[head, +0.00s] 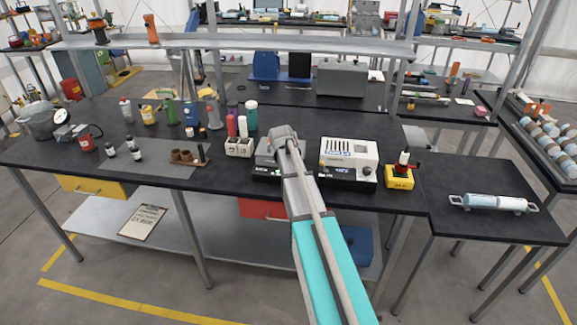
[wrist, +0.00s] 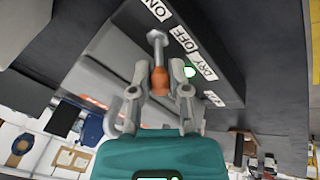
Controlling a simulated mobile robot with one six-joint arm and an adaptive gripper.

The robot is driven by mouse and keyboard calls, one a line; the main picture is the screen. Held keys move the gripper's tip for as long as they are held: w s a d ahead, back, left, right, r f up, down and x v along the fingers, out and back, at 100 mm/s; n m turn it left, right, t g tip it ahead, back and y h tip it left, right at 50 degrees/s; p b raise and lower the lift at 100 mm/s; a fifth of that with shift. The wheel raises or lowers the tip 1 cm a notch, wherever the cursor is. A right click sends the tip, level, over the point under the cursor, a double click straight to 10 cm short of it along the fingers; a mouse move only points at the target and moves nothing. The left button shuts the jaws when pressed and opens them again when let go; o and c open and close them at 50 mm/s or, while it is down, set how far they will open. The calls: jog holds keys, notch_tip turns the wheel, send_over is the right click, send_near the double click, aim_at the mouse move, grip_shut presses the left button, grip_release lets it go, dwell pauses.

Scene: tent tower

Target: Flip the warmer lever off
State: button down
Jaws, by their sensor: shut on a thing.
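The warmer is a dark box (head: 262,172) on the black bench in the head view, partly hidden by my arm. In the wrist view its black front panel (wrist: 222,60) carries white labels, including ON, OFF and DRY, and a small green light. The warmer lever (wrist: 157,50) has a grey metal shaft and an orange-brown grip, and stands out from the panel near the ON and OFF labels. My gripper (wrist: 160,92) is shut on the lever, with a finger on each side of the orange grip. In the head view my gripper is hidden behind my wrist.
A white rack of bottles (head: 238,149) is close on the left. The bench's front edge is near my arm.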

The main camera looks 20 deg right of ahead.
jog(key=shift+s, duration=0.1)
jog(key=c, duration=0.9)
grip_release()
jog(key=shift+a, duration=0.1)
jog(key=shift+o, duration=0.2)
